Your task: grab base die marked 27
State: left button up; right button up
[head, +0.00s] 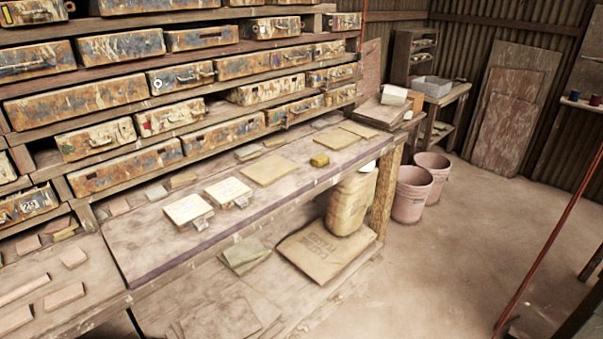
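Rusty, paint-worn metal boxes that look like dies fill the wooden rack on the left, several with handles. One at the lower left edge, a worn die (25,207), bears dark and white marks too small to read. Another die (180,77) has a white round mark at its left end. A die with a green mark (95,139) and a die with a red mark (169,117) sit on a lower shelf. I cannot make out the number 27 on any of them. Neither of my grippers is in view.
The bench (250,207) below the rack holds two pale slabs with metal handles (189,208), (228,192), flat tiles and a yellow block (320,160). Sacks (328,247) lie beneath. Pink buckets (412,193) stand beyond; a thin red pole (550,250) crosses the right. The floor between is clear.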

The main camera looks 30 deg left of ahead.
aim_at(227, 193)
jog(key=i+l+u, duration=0.1)
jog(key=i+u, duration=0.2)
jog(key=i, duration=0.2)
jog(key=i+l+u, duration=0.2)
jog(key=i+u, duration=0.15)
jog(key=i+l+u, duration=0.3)
jog(key=i, duration=0.25)
